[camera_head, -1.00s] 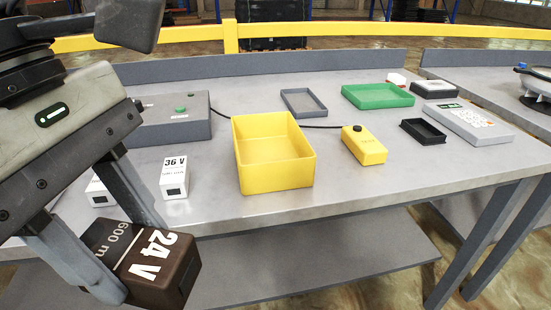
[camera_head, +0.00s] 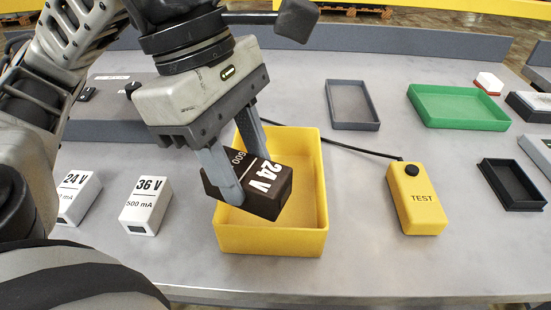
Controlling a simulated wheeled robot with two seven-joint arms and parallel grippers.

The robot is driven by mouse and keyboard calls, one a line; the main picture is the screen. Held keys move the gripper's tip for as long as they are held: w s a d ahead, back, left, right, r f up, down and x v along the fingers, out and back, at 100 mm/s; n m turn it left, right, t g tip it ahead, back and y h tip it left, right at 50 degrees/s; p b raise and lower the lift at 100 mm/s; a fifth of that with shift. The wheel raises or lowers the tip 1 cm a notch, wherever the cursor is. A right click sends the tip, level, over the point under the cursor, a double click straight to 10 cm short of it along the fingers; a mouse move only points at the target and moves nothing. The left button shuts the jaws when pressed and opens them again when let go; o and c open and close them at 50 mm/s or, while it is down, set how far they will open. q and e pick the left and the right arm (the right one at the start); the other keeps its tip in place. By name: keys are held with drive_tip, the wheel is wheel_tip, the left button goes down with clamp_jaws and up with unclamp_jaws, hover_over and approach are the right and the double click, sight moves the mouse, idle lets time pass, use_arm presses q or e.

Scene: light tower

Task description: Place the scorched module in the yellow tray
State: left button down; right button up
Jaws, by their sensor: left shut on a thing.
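The scorched module (camera_head: 272,188) is a dark brown block with white "24 V" lettering. My left gripper (camera_head: 240,185) is shut on it and holds it tilted over the yellow tray (camera_head: 270,243). The module covers part of the tray's left side and floor. From this view I cannot tell how high it is above the tray floor. The visible part of the tray is empty. My right gripper is not in view.
White modules marked 24 V (camera_head: 78,197) and 36 V (camera_head: 147,205) stand left of the tray. A yellow TEST box (camera_head: 416,200) with a black cable stands to the right.

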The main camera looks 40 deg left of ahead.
use_arm(q)
drive_tip(key=shift+w+a+r+p, duration=0.3)
drive_tip(key=shift+w+p, duration=0.3)
drive_tip(key=shift+p, duration=0.3)
drive_tip(key=w+f, duration=0.2)
drive_tip(key=w+a+f, duration=0.1)
drive_tip(key=w+f, duration=0.3)
drive_tip(key=f, duration=0.1)
drive_tip(key=shift+w+a+f+b, duration=0.1)
drive_tip(key=shift+w+a+b, duration=0.2)
drive_tip(key=shift+b, duration=0.1)
drive_tip(key=f, duration=0.3)
drive_tip(key=shift+w+a+f, duration=0.1)
drive_tip(key=shift+w+f, duration=0.2)
drive_tip(key=shift+f, duration=0.1)
drive_tip(key=shift+f+b, duration=0.3)
drive_tip(key=shift+f, duration=0.05)
drive_tip(key=c, duration=0.8)
unclamp_jaws()
drive_tip(key=shift+r, duration=0.1)
drive_tip(key=shift+c, duration=0.2)
drive_tip(key=shift+r, duration=0.1)
